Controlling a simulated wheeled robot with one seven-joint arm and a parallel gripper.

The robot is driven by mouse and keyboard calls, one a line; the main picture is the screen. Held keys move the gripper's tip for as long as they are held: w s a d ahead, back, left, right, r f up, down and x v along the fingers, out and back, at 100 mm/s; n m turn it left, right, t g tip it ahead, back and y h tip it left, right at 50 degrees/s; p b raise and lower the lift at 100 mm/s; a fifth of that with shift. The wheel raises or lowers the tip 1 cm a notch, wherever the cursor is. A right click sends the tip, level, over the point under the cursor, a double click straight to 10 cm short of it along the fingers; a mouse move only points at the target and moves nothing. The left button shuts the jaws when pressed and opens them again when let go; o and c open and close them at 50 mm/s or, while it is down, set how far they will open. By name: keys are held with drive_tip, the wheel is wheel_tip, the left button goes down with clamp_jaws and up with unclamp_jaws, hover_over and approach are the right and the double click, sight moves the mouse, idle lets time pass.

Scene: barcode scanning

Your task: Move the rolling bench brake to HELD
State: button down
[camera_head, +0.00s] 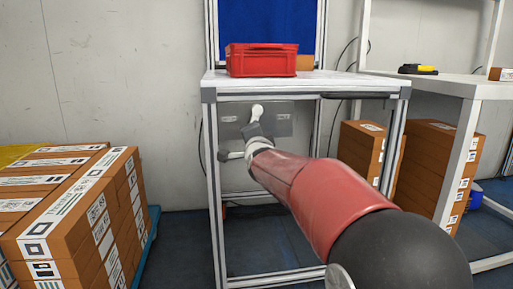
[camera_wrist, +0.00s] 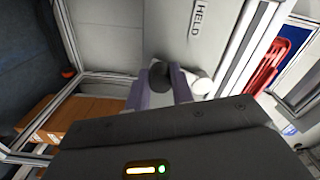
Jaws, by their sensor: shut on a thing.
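The rolling bench (camera_head: 360,83) stands ahead, with a grey brake panel (camera_head: 283,128) under its top. The panel carries two small labels, too small to read in the head view. In the wrist view, the HELD label (camera_wrist: 196,17) shows on the panel above the brake. The brake lever shows a white round part (camera_head: 257,111); it also shows in the wrist view (camera_wrist: 203,83). My gripper (camera_head: 256,129) is at the panel. In the wrist view, its fingers (camera_wrist: 161,80) are shut around the lever's dark knob (camera_wrist: 160,75). The lever's exact angle is partly hidden.
A red crate (camera_head: 262,62) stands on the bench. Stacked cartons (camera_head: 60,215) are close at the left. More cartons (camera_head: 362,147) stand right of the bench. A second bench (camera_head: 470,88) is at the right. My arm reaches between the bench legs.

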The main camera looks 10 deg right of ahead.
drive_tip(key=shift+a+r+m, duration=0.35)
drive_tip(key=shift+a+m, duration=0.3)
drive_tip(key=shift+m, duration=0.5)
drive_tip(key=shift+a+r+m, duration=0.35)
drive_tip(key=shift+a+m, duration=0.25)
drive_tip(key=shift+m, duration=0.55)
drive_tip(key=c, duration=1.2)
unclamp_jaws()
drive_tip(key=s, duration=0.7)
drive_tip(key=shift+s+b, duration=0.3)
drive_tip(key=shift+s, duration=0.05)
